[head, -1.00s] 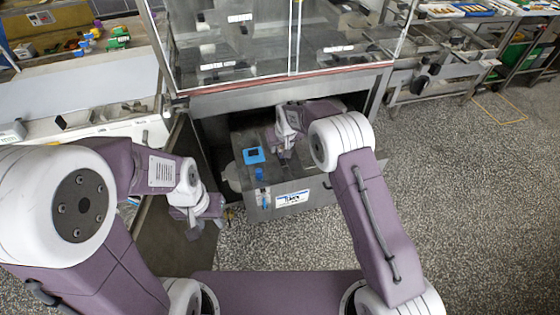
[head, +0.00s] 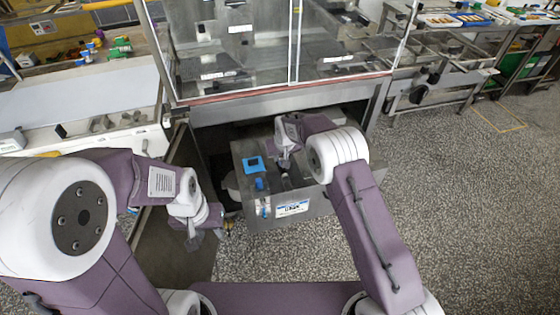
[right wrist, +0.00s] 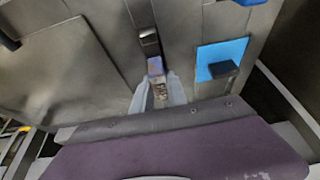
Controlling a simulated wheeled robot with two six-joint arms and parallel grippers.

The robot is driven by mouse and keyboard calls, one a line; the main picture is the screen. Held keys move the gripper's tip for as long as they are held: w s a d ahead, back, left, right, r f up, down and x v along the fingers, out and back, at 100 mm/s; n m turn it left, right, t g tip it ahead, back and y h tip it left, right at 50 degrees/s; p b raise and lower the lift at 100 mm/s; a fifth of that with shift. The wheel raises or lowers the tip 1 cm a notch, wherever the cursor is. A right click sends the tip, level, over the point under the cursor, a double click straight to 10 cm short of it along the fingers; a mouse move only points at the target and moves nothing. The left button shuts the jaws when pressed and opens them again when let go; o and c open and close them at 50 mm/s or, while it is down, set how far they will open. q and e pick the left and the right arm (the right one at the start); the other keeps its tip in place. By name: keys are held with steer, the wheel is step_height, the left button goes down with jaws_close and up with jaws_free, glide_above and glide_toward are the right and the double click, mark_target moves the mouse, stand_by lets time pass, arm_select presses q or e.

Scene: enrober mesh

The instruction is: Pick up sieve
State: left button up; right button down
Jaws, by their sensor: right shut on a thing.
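My right gripper (head: 285,166) is over the top of a grey metal box (head: 318,200) under the glazed machine. In the right wrist view its fingers (right wrist: 158,88) are shut on a small, narrow bluish-brown piece (right wrist: 156,68) close to the metal surface. A dark block (right wrist: 149,38) sits just beyond it. I cannot tell whether the held piece is part of the sieve; no whole sieve can be made out. My left gripper (head: 206,232) hangs left of the box, apart from it; its jaws are too small to judge.
A blue square with a black block (head: 253,164) lies on the box top, left of my right gripper; it also shows in the right wrist view (right wrist: 221,60). The glazed machine (head: 240,60) stands above. A dark panel (head: 180,265) is at the left. Speckled floor (head: 460,210) is open at right.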

step_height(320, 180, up, 33)
steer(key=p, duration=1.8)
steer(key=shift+f, duration=0.15)
stand_by(0.7)
